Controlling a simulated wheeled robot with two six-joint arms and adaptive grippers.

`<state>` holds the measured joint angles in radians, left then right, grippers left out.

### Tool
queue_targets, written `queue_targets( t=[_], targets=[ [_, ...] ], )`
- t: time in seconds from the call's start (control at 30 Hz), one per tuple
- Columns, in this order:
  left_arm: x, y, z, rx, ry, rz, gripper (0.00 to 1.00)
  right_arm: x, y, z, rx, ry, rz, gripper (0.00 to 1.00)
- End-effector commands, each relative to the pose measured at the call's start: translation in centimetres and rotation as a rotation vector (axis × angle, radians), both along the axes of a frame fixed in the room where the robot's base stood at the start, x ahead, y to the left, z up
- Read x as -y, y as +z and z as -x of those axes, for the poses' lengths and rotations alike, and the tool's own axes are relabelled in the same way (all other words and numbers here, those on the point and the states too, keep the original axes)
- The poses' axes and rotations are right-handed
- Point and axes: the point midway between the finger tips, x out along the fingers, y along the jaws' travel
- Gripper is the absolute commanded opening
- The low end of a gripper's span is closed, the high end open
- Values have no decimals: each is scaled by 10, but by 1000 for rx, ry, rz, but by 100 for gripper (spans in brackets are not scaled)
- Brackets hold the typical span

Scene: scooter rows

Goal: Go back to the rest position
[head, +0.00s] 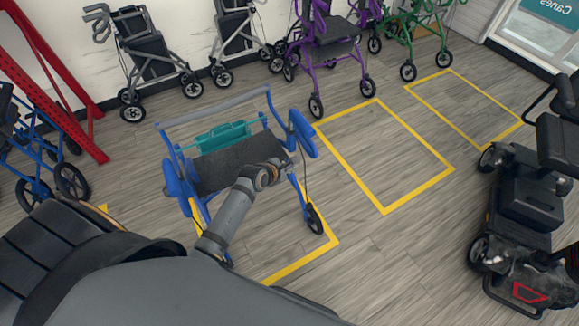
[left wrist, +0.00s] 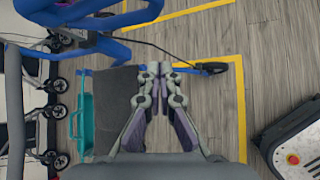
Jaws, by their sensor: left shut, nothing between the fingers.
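My left gripper (left wrist: 154,70) is shut and empty, with its fingers side by side in the left wrist view. In the head view the left gripper (head: 272,168) is over the dark seat of a blue rollator (head: 178,181), and its fingers are hard to make out. I cannot tell whether it touches the rollator. The blue rollator (left wrist: 125,20) also shows in the left wrist view, with a teal bag (left wrist: 82,125) beside its seat. My right gripper is not in view.
The blue rollator stands in a yellow floor bay (head: 291,268). Two empty bays (head: 385,212) lie to the right. A mobility scooter (head: 525,205) stands at the right edge. Several rollators line the wall, including a purple one (head: 323,50). A red rack (head: 50,88) is at left.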

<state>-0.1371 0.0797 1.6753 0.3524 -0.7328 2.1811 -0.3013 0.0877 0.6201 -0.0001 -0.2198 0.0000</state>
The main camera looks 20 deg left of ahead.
Motion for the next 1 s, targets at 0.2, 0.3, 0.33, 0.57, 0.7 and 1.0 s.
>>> queue_targets(
  t=[0.2, 0.3, 0.33, 0.57, 0.7, 1.0],
  targets=[
    [0, 0, 0, 0, 0, 0, 0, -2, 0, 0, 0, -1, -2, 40],
    [0, 0, 0, 0, 0, 0, 0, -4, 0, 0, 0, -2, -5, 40],
    [0, 0, 0, 0, 0, 0, 0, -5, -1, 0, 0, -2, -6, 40],
    [-4, -18, 7, -15, -39, -59, 0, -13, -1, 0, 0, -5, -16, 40],
    [-20, -97, 50, -83, -258, -333, 0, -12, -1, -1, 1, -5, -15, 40],
    [-61, -276, 245, -255, -1200, -981, 0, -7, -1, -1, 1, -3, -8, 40]
  ],
)
